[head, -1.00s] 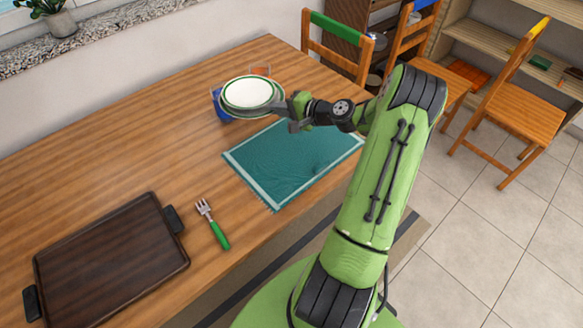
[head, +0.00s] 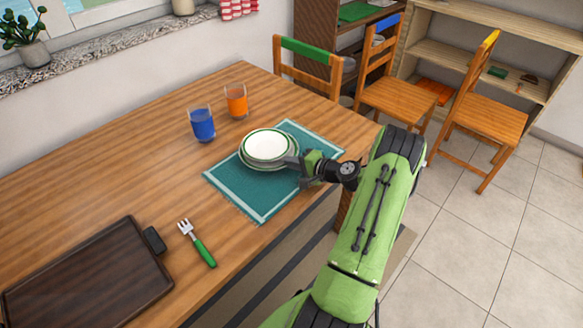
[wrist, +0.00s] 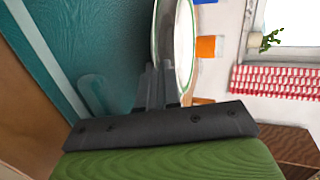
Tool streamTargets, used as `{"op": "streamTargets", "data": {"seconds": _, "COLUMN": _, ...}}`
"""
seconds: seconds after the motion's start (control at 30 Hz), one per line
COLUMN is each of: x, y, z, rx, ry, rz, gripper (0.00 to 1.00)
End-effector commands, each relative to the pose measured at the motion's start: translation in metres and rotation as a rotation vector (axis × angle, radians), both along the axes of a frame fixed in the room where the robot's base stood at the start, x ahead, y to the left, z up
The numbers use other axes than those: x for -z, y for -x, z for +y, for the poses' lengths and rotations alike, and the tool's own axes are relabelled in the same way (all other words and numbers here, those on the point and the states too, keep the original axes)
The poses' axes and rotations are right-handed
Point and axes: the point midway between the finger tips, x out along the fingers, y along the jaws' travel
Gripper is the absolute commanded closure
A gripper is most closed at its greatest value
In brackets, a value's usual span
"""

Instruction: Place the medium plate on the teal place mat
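The medium plate (head: 268,144) is white with a green rim, and more than one rim line shows around it. It is over the far part of the teal place mat (head: 258,198), roughly level. My gripper (head: 293,163) is at its right edge, with the fingers closed on the rim. In the wrist view, the plate (wrist: 184,45) shows nearly edge-on at the fingertips (wrist: 160,82), and the mat (wrist: 95,50) lies to the left. I cannot tell whether the plate touches the mat or is slightly above it.
A blue glass (head: 202,125) and an orange glass (head: 236,101) stand behind the mat. A fork with a green handle (head: 198,243) and a dark wooden tray (head: 85,275) lie to the left. The mat's near part is clear. Chairs (head: 312,68) stand beyond the table.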

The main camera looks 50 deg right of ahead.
Motion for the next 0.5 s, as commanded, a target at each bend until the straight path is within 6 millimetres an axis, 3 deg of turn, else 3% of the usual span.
{"op": "streamTargets", "data": {"seconds": 0.07, "x": 0.0115, "y": -0.0009, "z": 0.0006, "rx": -0.001, "ry": 0.000, "rz": -0.005, "gripper": 1.00}}
{"op": "streamTargets", "data": {"seconds": 0.37, "x": 0.0132, "y": -0.0009, "z": 0.0003, "rx": -0.001, "ry": 0.001, "rz": -0.005, "gripper": 1.00}}
{"op": "streamTargets", "data": {"seconds": 0.47, "x": 0.0150, "y": 0.0001, "z": 0.0002, "rx": 0.000, "ry": 0.000, "rz": 0.001, "gripper": 0.86}}
{"op": "streamTargets", "data": {"seconds": 0.5, "x": 0.0149, "y": 0.0001, "z": 0.0002, "rx": 0.000, "ry": 0.000, "rz": 0.001, "gripper": 0.86}}
